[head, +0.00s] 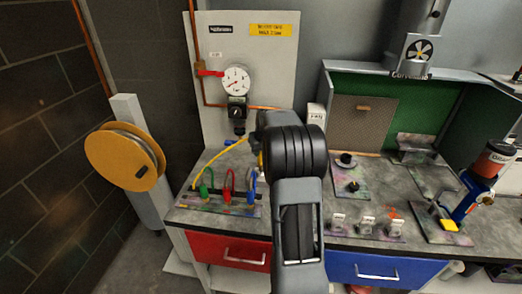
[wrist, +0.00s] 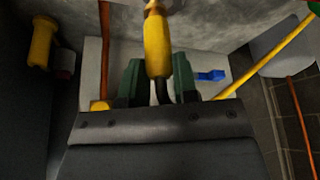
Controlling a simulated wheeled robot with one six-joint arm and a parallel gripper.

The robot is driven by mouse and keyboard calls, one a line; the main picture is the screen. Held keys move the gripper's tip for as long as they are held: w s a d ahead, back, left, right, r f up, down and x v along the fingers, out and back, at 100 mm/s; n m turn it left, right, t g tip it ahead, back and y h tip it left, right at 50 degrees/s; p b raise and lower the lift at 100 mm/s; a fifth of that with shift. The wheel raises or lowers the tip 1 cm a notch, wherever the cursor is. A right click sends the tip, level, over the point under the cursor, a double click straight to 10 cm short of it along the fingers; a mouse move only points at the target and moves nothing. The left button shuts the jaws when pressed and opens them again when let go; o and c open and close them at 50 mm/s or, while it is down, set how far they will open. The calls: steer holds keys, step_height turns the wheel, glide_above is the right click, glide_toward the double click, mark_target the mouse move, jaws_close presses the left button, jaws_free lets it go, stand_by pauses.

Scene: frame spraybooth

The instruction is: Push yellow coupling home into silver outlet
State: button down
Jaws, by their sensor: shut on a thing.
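The yellow coupling (wrist: 157,45) is upright in the wrist view, between the two dark green fingers of my gripper (wrist: 158,80), which is shut on it. I cannot tell whether this is the silver outlet or part of the coupling, nor whether there is a gap. In the head view my black and grey arm hides the gripper and most of the coupling. The silver outlet cannot be made out clearly there.
A gauge (head: 236,80) and black regulator (head: 237,112) are on the pale wall panel, with a red lever (head: 210,73) and copper pipe. A yellow hose (head: 218,158) arches beside red, green and blue hoses on the bench. A yellow reel (head: 124,157) stands left. Blue part (wrist: 211,76) lies right of my fingers.

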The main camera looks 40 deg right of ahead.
steer(key=shift+f+b, duration=0.95)
steer(key=shift+f, duration=0.3)
steer(key=c, duration=0.8)
jaws_free()
steer(key=b+v, duration=0.1)
steer(key=v, duration=1.3)
steer(key=shift+f, duration=0.1)
steer(key=s+a+f+n, duration=0.1)
steer(key=s+a+f, duration=0.2)
steer(key=s+a, duration=0.3)
steer(key=s+a+f+n, duration=0.1)
steer(key=s+a+f, duration=0.1)
steer(key=s+a, duration=0.5)
steer(key=s+a+f+n+y, duration=0.1)
steer(key=s+a+f, duration=0.2)
steer(key=a, duration=0.9)
steer(key=shift+s+f, duration=0.3)
steer(key=shift+s, duration=1.6)
